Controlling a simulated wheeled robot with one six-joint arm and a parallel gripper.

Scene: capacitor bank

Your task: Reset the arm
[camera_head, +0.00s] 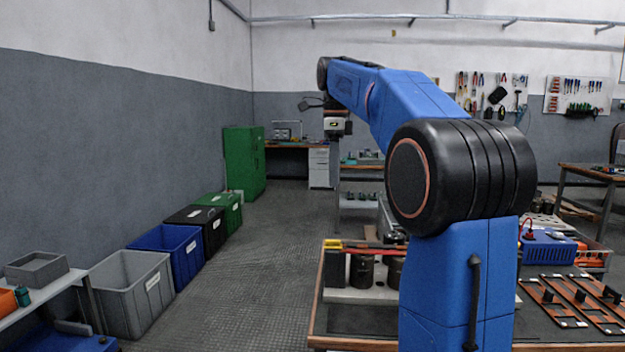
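My blue arm with black joints rises at the right of the picture and bends over to the left. Its far end is near the picture's middle, above the aisle and the near bench's left side.
A workbench (350,320) with black cylinders (362,270), a blue box (548,248) and copper-coloured bars (572,300) stands at the right. Grey (130,290), blue (170,250), black (197,228) and green bins line the left wall. A green cabinet (243,160) stands behind. The aisle floor (250,260) is clear.

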